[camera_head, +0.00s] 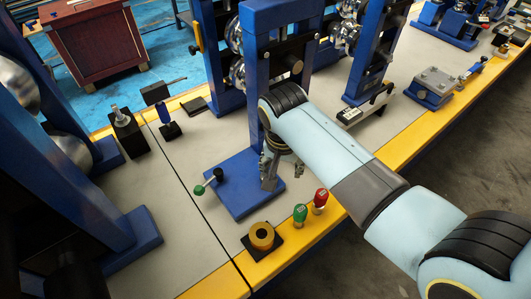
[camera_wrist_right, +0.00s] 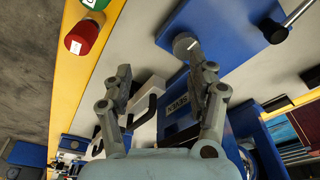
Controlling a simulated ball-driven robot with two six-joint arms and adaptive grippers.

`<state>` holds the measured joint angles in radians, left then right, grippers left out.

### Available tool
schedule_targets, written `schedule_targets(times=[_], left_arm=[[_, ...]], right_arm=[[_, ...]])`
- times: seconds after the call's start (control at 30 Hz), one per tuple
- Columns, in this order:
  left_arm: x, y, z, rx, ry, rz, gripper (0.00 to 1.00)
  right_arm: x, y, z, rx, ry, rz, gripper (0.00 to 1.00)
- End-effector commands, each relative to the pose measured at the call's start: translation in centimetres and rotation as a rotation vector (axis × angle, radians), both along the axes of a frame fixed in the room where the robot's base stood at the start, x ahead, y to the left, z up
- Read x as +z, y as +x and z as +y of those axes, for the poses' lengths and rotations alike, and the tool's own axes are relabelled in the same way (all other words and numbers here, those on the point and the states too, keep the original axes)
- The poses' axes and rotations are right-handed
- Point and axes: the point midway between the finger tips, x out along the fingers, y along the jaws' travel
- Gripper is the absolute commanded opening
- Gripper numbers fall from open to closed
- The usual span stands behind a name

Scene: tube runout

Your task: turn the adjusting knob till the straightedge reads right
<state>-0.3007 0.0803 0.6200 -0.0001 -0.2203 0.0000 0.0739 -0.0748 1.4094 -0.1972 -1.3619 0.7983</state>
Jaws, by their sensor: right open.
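My right gripper (camera_head: 281,172) points down over the blue base plate (camera_head: 240,198) of a roller stand, partly hidden by my own arm. In the right wrist view its two fingers (camera_wrist_right: 158,62) are apart with nothing held between them. A round grey knob (camera_wrist_right: 183,43) sits at the edge of the blue plate, close to the tip of the right-hand finger; whether they touch is unclear. It may be the adjusting knob. A pale bar with a small white label (camera_head: 349,114) lies beside the blue stand on the right; I cannot tell if it is the straightedge or read it.
A green-topped piece (camera_head: 300,214) and a red-topped piece (camera_head: 320,198) stand near the yellow table edge. A yellow ring (camera_head: 262,236) sits on a black base. Tall blue stands (camera_head: 216,60) crowd the back.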

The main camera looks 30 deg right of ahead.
Motion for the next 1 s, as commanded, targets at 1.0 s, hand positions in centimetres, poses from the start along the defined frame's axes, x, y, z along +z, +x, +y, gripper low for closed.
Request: schedule_targets(times=[1.0], left_arm=[[-8.2,-0.2,0.0,0.0,0.0,0.004,0.33]], right_arm=[[-6.6,4.3,1.6,-0.155,0.015,0.012,0.58]])
